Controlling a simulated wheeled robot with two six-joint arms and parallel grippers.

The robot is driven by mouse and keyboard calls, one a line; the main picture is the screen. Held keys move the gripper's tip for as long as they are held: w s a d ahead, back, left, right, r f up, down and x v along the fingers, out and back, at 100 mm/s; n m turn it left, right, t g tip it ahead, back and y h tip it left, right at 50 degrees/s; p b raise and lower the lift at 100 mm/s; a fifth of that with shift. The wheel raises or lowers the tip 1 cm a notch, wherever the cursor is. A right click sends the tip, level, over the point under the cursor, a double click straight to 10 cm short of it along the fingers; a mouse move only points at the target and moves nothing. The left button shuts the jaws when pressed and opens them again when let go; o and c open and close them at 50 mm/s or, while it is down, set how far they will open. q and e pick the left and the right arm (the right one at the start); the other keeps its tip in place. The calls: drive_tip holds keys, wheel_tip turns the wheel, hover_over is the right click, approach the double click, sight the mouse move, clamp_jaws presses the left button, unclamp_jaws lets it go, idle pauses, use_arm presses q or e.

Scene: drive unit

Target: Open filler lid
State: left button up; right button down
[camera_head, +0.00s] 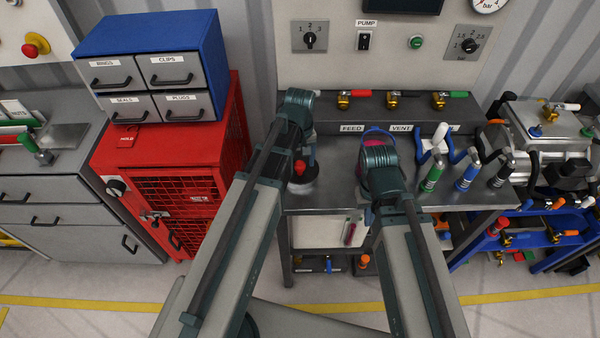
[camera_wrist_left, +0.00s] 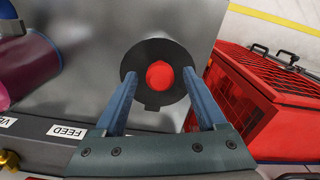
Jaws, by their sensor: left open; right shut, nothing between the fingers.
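The filler lid (camera_wrist_left: 154,99) is a round black disc with a red knob (camera_wrist_left: 158,74) on the grey metal bench top in the left wrist view. In the head view the red knob (camera_head: 299,168) shows beside my left arm, which hides part of the lid. My left gripper (camera_wrist_left: 161,76) is open, its two blue fingers on either side of the knob with gaps between. The depth to the knob is hard to judge. My right gripper (camera_head: 380,170) is over the bench, right of the lid; its fingers are hidden behind its own body.
Green, blue and black-handled tools (camera_head: 467,177) are at the right. A red cabinet (camera_head: 178,165) is left of the bench. Valves (camera_head: 392,101) line the back.

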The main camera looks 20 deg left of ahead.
use_arm(q)
wheel_tip(320, 180, down, 2)
drive_tip(key=shift+b, duration=0.55)
drive_tip(key=shift+c, duration=0.2)
clamp_jaws()
idle(0.9)
